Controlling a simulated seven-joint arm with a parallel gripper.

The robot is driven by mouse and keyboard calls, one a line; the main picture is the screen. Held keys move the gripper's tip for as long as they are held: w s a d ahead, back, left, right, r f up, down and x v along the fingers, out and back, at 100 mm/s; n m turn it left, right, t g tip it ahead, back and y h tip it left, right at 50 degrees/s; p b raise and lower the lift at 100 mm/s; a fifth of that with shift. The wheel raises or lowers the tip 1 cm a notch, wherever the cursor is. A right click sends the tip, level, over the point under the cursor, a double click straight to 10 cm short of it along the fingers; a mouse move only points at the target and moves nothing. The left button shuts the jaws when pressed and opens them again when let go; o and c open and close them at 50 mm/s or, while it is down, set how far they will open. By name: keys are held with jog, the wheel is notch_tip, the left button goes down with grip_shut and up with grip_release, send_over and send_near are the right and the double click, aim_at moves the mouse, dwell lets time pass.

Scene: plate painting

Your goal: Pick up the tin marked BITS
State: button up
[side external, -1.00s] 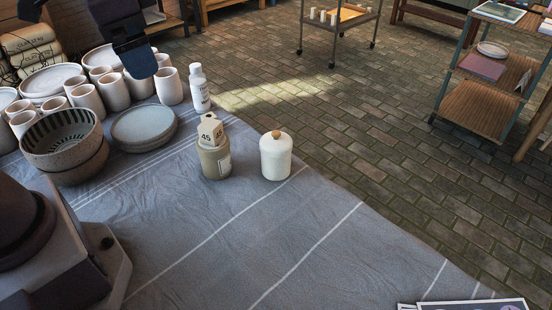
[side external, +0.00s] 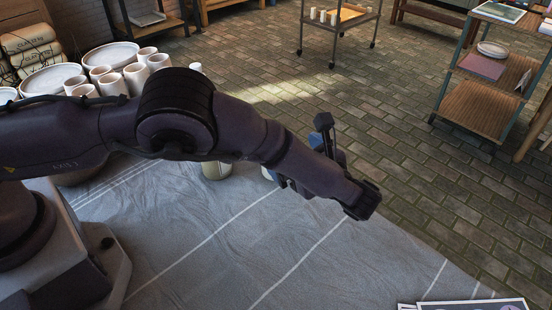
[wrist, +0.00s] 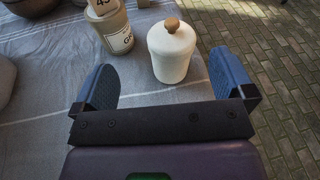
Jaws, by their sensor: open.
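No tin with a readable BITS mark shows. A tan tin with a partly readable label and a tag on top (wrist: 112,32) stands on the cloth; its lower part shows below my arm in the side view (side external: 216,170). A white lidded jar with a wooden knob (wrist: 172,56) stands to its right, with no mark visible on the side I see; the side view shows only a sliver of it. My gripper (wrist: 160,62) is open and empty. In the wrist view the white jar appears between its fingers, and the tan tin lies beyond the left finger.
The grey striped cloth (side external: 215,240) is clear in front. Several cups (side external: 112,83) and plates stand at the back left. The cloth-covered table's right edge drops to the brick floor (side external: 430,180). Printed sheets (side external: 470,305) lie at the front right.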

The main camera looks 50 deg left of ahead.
jog(key=d+f+m+t, duration=0.1)
jog(key=f, duration=0.1)
jog(key=s+d+f+m+t+y, duration=0.1)
jog(key=f, duration=0.1)
jog(key=d+f+m+t, duration=0.1)
jog(key=shift+s+f+y, duration=0.15)
jog(key=shift+f+y, duration=0.15)
jog(key=shift+f, duration=0.3)
jog(key=x, duration=1.2)
jog(key=shift+w+a, duration=0.25)
jog(key=shift+w, duration=0.1)
jog(key=shift+c, duration=0.5)
jog(key=c, duration=0.9)
